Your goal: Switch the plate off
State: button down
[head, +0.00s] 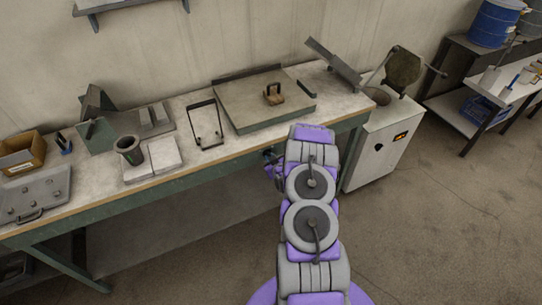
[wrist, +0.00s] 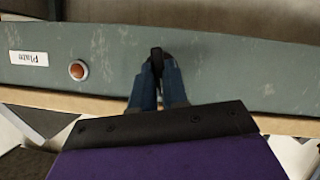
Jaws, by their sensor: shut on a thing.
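The plate (head: 240,118) is a wide, flat grey-green block on the workbench in the head view. A small brown piece with a handle sits on top of it. In the wrist view a green front panel (wrist: 215,65) carries an upside-down label reading "Plate" (wrist: 28,58) and a round orange-red lamp or button (wrist: 78,70). My gripper (wrist: 157,72) is shut on a small black knob (wrist: 156,54) on this panel, right of the lamp. The fingers hide part of the knob. My arm partly hides my gripper in the head view, at the bench's front edge.
A white cabinet (head: 378,150) stands right of the bench. The floor at right is clear.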

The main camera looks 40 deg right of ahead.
jog(key=shift+s+a+f+n+h+p, duration=0.15)
jog(key=shift+n+h+p, duration=0.5)
jog(key=shift+n+p, duration=0.5)
jog(key=shift+w+a+f+n+h+p, duration=0.1)
jog(key=shift+n+h+p, duration=0.55)
jog(key=shift+n+p, duration=0.45)
jog(key=c, duration=1.1)
grip_release()
jog(key=shift+r, duration=0.1)
jog(key=shift+c, duration=0.2)
jog(key=p+v, duration=0.2)
jog(key=v, duration=1.5)
